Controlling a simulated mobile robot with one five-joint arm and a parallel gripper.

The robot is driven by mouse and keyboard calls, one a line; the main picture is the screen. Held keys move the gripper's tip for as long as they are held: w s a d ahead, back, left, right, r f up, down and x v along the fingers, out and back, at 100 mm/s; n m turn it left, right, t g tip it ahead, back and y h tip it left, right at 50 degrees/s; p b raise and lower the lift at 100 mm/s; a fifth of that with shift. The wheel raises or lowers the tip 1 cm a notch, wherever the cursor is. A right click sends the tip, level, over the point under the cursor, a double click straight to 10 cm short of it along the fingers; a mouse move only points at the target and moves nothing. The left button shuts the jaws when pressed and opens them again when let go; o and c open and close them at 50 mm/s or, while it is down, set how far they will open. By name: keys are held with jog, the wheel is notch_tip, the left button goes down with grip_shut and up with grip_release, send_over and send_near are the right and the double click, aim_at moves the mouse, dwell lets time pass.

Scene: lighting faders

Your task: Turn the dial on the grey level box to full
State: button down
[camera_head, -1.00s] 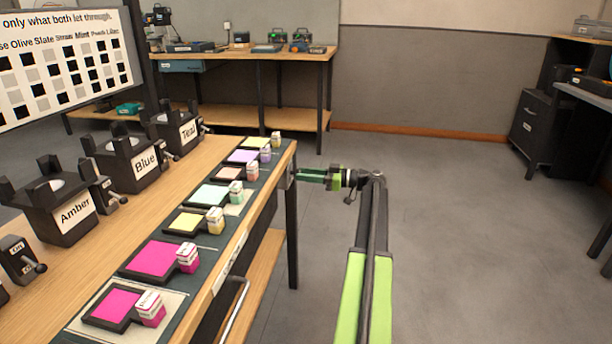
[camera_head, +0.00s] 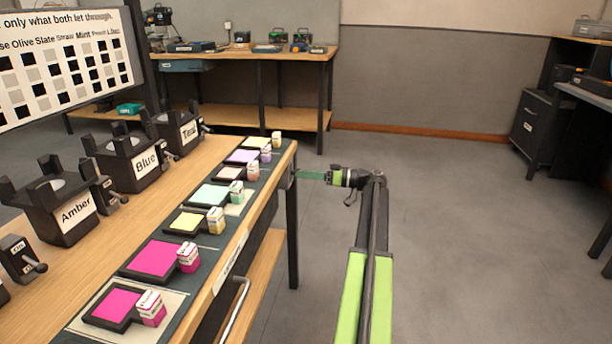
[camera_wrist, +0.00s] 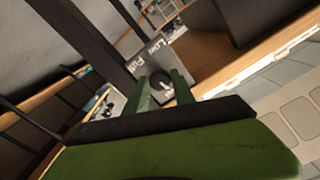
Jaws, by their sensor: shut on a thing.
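In the wrist view the grey level box (camera_wrist: 140,57) shows a face with the words "Low" and "Full". Its dark round dial (camera_wrist: 164,92) has a pale mark and sits between the two green fingers of my gripper (camera_wrist: 163,76), which are shut on it. The fingers hide the dial's sides, and I cannot tell its exact setting. In the head view my gripper (camera_head: 312,175) reaches left to the far right end of the wooden bench. The level box and dial are not clearly visible there.
The wooden bench (camera_head: 205,165) carries black holders labelled Amber (camera_head: 75,215), Blue (camera_head: 146,162) and Teal (camera_head: 188,130). A row of coloured tiles and small cartons lines its right edge. A back bench (camera_head: 270,55) stands behind. The floor right of my arm is clear.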

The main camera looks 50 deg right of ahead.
jog(key=shift+r+m, duration=0.15)
jog(key=shift+m, duration=14.35)
jog(key=c, duration=1.1)
grip_release()
jog(key=shift+o, duration=0.2)
jog(key=v, duration=1.7)
jog(key=shift+s, duration=0.2)
